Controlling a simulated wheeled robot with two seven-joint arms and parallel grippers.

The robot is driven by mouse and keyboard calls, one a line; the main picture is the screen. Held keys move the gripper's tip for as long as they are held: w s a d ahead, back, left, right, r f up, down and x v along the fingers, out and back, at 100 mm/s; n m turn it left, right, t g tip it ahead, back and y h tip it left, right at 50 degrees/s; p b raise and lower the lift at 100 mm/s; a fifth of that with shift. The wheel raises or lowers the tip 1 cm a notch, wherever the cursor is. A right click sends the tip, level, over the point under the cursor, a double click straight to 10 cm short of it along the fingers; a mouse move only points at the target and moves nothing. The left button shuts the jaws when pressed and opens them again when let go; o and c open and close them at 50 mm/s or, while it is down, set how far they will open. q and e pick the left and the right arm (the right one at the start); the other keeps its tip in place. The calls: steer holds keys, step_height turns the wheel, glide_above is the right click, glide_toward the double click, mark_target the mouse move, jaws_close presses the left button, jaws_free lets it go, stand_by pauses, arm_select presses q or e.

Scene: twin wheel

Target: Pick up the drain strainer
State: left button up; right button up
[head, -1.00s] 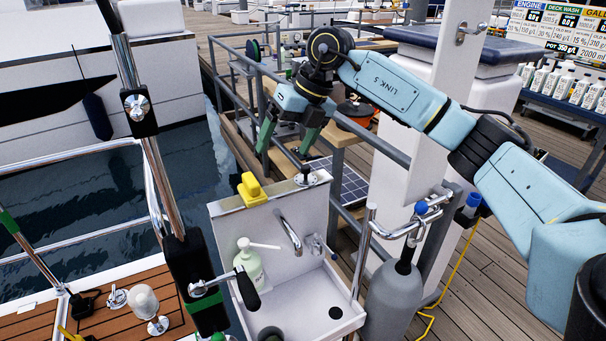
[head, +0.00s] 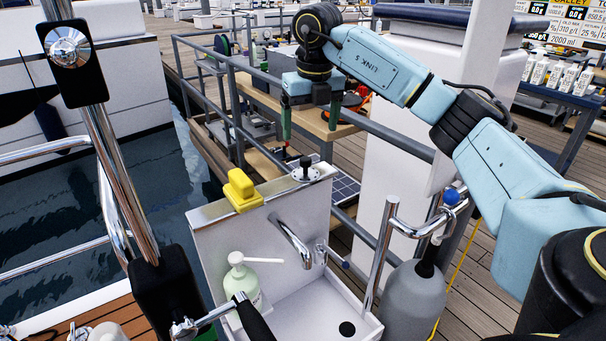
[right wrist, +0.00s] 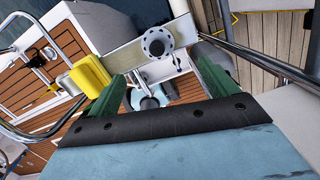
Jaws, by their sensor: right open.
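The drain strainer (head: 306,172) is a small silver disc with holes and a dark upright knob. It lies on the ledge at the top of the sink's back panel. It also shows in the right wrist view (right wrist: 157,43), past the fingertips and near the upper middle. My right gripper (head: 311,128) is open and empty, with its green fingers pointing down, above and apart from the strainer. The open fingers also show in the right wrist view (right wrist: 161,72). My left gripper is not in view.
A yellow block (head: 241,190) sits on the same ledge, left of the strainer. Below are a curved tap (head: 290,240), a pale soap bottle (head: 240,278) and the white basin (head: 295,303). A chrome rail (head: 383,245) and a grey bottle (head: 412,300) stand to the right.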

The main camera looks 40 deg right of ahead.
mark_target(306, 159)
steer(key=f, duration=0.5)
steer(key=shift+w+d, duration=0.1)
steer(key=shift+w, duration=0.25)
steer(key=shift+f, duration=0.4)
steer(key=f, duration=0.2)
steer(key=w+f+b, duration=0.1)
steer(key=f, duration=0.1)
steer(key=shift+f, duration=0.45)
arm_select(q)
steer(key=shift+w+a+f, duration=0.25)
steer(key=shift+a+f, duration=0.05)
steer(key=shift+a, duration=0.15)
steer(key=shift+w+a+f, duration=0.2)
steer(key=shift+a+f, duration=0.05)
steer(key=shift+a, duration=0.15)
arm_select(e)
steer(key=shift+c, duration=0.3)
steer(key=c, duration=0.7)
steer(key=shift+c, duration=1.3)
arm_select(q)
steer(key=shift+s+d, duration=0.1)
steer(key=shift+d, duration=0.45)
arm_select(e)
steer(key=shift+r, duration=0.1)
steer(key=shift+c, duration=0.2)
